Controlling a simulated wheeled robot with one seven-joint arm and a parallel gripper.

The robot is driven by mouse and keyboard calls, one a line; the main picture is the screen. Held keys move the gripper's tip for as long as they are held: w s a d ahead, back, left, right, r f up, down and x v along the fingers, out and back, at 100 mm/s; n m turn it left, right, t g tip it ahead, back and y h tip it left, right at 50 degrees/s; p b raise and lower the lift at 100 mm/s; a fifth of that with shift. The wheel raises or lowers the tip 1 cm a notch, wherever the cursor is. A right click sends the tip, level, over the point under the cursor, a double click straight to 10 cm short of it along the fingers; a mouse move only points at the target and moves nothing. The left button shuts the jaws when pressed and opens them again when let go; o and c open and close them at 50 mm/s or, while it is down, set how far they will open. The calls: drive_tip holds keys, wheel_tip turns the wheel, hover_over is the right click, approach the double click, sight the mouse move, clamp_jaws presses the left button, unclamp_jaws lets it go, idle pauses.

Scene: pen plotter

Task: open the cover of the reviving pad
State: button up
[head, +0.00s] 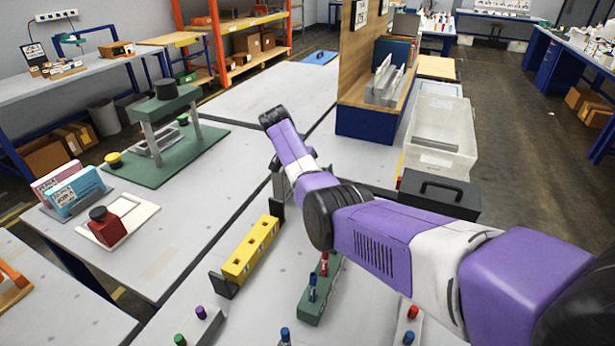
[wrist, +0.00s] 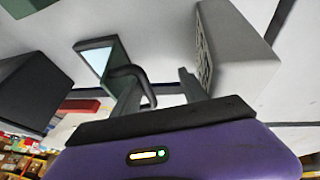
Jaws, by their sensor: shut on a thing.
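My gripper (wrist: 156,84) shows in the wrist view, its two dark fingers rising from the purple body. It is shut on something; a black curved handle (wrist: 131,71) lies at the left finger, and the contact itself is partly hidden. Just left of the handle is a green-edged panel with a pale face (wrist: 97,60), standing tilted. I cannot tell for certain which part is the pad and which its cover. A pale grey block with a grid-like dark marking (wrist: 204,50) stands right of the fingers. In the head view my arm hides most of the gripper and the pad.
A yellow level-like bar (head: 250,252) and a green holder with markers (head: 319,296) lie in front of my arm. A green stand (head: 160,140) and a red block (head: 106,231) are at left. A black toolbox (head: 440,192) and clear bin (head: 441,140) are at right.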

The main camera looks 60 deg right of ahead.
drive_tip(key=v, duration=0.7)
drive_tip(key=shift+a+r, duration=0.2)
drive_tip(key=shift+r, duration=0.1)
